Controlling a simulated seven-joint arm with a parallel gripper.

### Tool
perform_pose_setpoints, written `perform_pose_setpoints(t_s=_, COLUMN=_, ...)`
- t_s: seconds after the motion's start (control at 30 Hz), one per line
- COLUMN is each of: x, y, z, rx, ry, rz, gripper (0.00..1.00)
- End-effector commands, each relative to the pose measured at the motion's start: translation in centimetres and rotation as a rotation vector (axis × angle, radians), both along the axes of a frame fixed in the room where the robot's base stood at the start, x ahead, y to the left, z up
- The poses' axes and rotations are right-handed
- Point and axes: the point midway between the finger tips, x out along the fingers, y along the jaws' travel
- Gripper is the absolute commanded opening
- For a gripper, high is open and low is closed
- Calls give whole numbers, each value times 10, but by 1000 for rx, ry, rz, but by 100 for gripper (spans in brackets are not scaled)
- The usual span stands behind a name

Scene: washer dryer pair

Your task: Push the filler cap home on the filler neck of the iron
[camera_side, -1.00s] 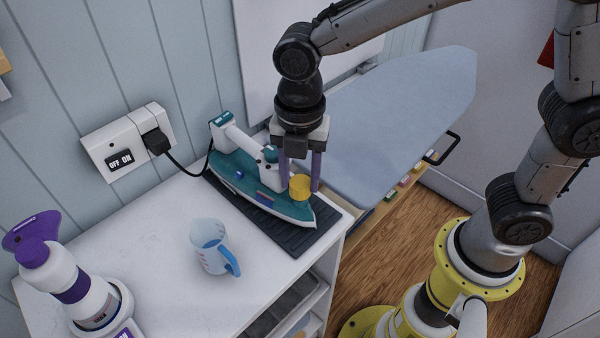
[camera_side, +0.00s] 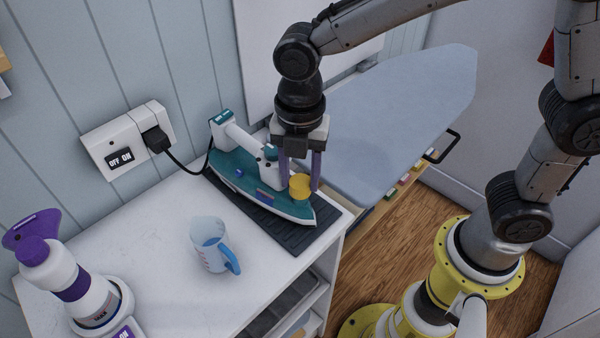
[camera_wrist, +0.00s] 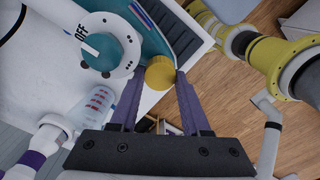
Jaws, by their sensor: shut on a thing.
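The teal and white iron (camera_side: 240,178) lies on a dark ribbed mat (camera_side: 292,238) on the white counter. The yellow filler cap (camera_side: 300,187) is near the iron's front tip, between the purple fingers of my gripper (camera_side: 301,188). In the wrist view the yellow cap (camera_wrist: 160,73) sits between the fingertips of my gripper (camera_wrist: 158,82), which is shut on it, with part of the iron (camera_wrist: 150,30) behind. The filler neck is hidden under the cap, so I cannot tell whether the cap is fully seated.
A measuring jug (camera_side: 212,246) stands on the counter in front of the iron. A white and purple bottle (camera_side: 70,280) is at the left. A wall socket (camera_side: 128,143) holds the iron's plug. An ironing board (camera_side: 400,120) lies behind my gripper.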

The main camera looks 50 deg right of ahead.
Motion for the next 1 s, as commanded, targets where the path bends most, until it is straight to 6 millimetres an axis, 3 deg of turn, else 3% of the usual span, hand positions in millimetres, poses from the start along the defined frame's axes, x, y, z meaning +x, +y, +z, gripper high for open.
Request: perform_pose_setpoints(t_s=1.0, x=0, y=0, z=-6, rx=0, ry=0, rz=0, gripper=0)
